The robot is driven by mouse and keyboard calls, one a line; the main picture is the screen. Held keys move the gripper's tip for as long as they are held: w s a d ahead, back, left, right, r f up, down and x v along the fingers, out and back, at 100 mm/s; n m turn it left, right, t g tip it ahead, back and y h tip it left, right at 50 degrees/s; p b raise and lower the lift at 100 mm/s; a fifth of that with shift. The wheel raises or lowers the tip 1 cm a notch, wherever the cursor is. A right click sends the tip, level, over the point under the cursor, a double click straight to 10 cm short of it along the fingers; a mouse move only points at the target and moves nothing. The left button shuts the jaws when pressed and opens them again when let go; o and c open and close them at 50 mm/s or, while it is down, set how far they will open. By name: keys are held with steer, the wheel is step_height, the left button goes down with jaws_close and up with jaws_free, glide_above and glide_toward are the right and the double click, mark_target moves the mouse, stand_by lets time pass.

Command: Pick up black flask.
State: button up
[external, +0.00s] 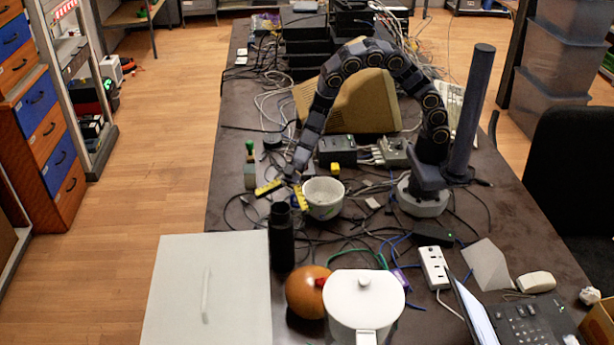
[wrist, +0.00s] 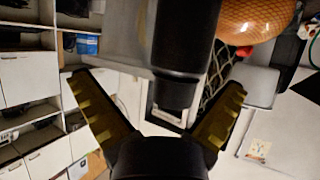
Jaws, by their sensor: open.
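The black flask (external: 281,240) stands upright on the dark table, beside the right edge of a pale grey board. My gripper (external: 282,200) has yellow-padded fingers spread apart just above and behind the flask's neck in the external view. In the wrist view the flask (wrist: 185,40) comes down from the top edge, with its narrower neck between the open fingers of my gripper (wrist: 160,82). Gaps show on both sides, and neither finger visibly touches it. The flask's far end is cut off in the wrist view.
A white patterned bowl (external: 323,198) is close right of my gripper. An orange-brown ball (external: 307,292) and a white lidded pot (external: 363,303) stand in front of the flask, to the right. A green-topped bottle (external: 250,168) is behind left. Cables cover much of the table.

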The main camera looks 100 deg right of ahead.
mark_target(278, 252)
steer(key=shift+s+a+f+g+y, duration=0.3)
steer(key=shift+s+a+y, duration=0.4)
steer(key=shift+a, duration=0.1)
step_height(278, 252, down, 7)
steer(key=shift+w+a+f, duration=0.1)
steer(key=shift+x, duration=0.85)
steer(key=shift+w+a, duration=0.2)
steer(key=shift+a, duration=0.25)
steer(key=c, duration=1.2)
